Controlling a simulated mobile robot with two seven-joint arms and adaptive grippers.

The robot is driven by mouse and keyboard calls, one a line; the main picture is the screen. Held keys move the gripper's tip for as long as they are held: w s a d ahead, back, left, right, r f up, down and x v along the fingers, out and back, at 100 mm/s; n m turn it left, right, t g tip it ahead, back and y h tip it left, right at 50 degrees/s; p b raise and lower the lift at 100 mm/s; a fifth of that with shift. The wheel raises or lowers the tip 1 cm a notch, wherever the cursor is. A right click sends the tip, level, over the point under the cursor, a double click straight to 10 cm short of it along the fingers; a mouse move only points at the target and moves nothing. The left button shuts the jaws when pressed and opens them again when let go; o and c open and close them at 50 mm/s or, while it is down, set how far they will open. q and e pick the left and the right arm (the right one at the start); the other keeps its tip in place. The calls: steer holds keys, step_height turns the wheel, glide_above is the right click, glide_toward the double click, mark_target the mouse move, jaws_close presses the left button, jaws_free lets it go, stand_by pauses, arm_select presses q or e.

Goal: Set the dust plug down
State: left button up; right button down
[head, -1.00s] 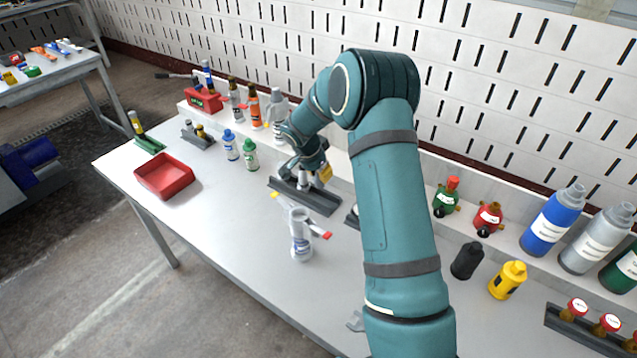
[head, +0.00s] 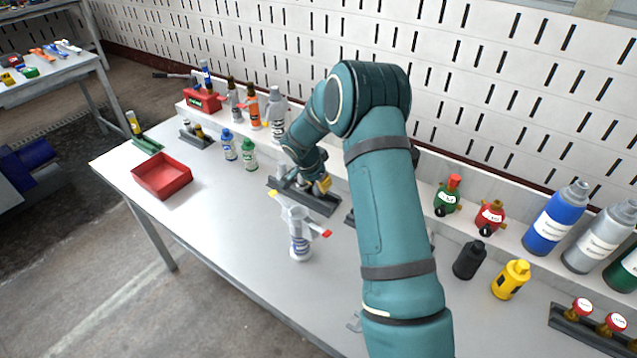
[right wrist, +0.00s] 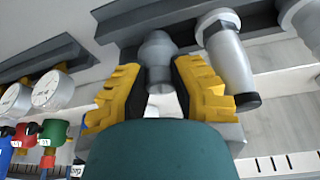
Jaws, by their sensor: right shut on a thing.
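My right gripper (head: 308,185) is low over the dark grey rack (head: 325,204) near the back ledge. In the right wrist view its yellow fingers with black pads (right wrist: 160,84) are shut on a grey dust plug (right wrist: 157,48) with a rounded wider end. That end overlaps the dark rack bar (right wrist: 120,22) in this view; I cannot tell whether it touches or is seated. In the head view the gripper hides the plug. My left gripper is not in view.
A grey fitting with a dark tip (right wrist: 228,55) is close beside the plug. A white-grey canister with a red-tipped handle (head: 301,240) stands in front of the rack. A red tray (head: 162,177) is at the left. Bottles line the back ledge. The front left table is clear.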

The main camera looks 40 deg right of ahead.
steer(key=shift+f, duration=0.15)
steer(key=c, duration=1)
jaws_free()
steer(key=shift+r+p, duration=0.35)
steer(key=p+v, duration=0.2)
steer(key=v, duration=1)
steer(key=shift+r, duration=0.25)
steer(key=shift+p, duration=0.3)
